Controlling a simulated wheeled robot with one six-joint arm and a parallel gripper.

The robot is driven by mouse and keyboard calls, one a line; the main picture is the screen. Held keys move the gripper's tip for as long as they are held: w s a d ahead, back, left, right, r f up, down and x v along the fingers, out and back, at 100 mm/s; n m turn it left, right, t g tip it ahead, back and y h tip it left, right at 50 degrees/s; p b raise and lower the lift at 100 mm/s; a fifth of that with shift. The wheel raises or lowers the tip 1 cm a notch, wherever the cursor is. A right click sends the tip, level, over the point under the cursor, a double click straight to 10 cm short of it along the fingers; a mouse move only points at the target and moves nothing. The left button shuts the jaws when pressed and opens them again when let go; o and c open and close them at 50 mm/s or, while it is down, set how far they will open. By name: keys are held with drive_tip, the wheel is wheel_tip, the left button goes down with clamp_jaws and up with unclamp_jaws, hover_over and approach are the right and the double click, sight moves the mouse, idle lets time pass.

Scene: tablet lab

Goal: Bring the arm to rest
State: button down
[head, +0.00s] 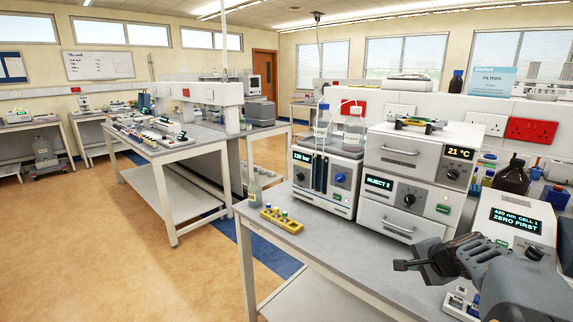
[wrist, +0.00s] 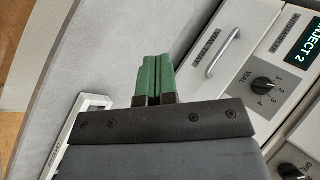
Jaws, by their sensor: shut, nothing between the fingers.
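My gripper (head: 402,265) is at the lower right of the head view, above the bench in front of the stacked instruments, and points left. In the wrist view its two green fingers (wrist: 153,78) lie side by side, shut and empty. The grey bench top (wrist: 60,85) shows beneath them. My arm covers part of the bench at the lower right of the head view.
The instrument stack (head: 405,180) reading "INJECT 2" stands close behind my gripper. A pump unit (head: 325,178), a yellow vial rack (head: 284,222) and a photometer (head: 515,222) are near. Bare bench (head: 340,250) lies left of my gripper.

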drive_tip(key=s+a+r+n+g+h+p, duration=0.1)
drive_tip(key=s+a+n+g+p, duration=0.2)
drive_tip(key=s+a+n, duration=1.1)
drive_tip(key=s+a+g, duration=0.1)
drive_tip(key=s+a, duration=0.2)
drive_tip(key=a, duration=0.1)
drive_tip(key=shift+s+n+g+h+p, duration=0.15)
drive_tip(key=shift+n+g+h+p, duration=0.15)
drive_tip(key=shift+n+g+h, duration=0.1)
drive_tip(key=shift+r, duration=0.1)
idle(5.7)
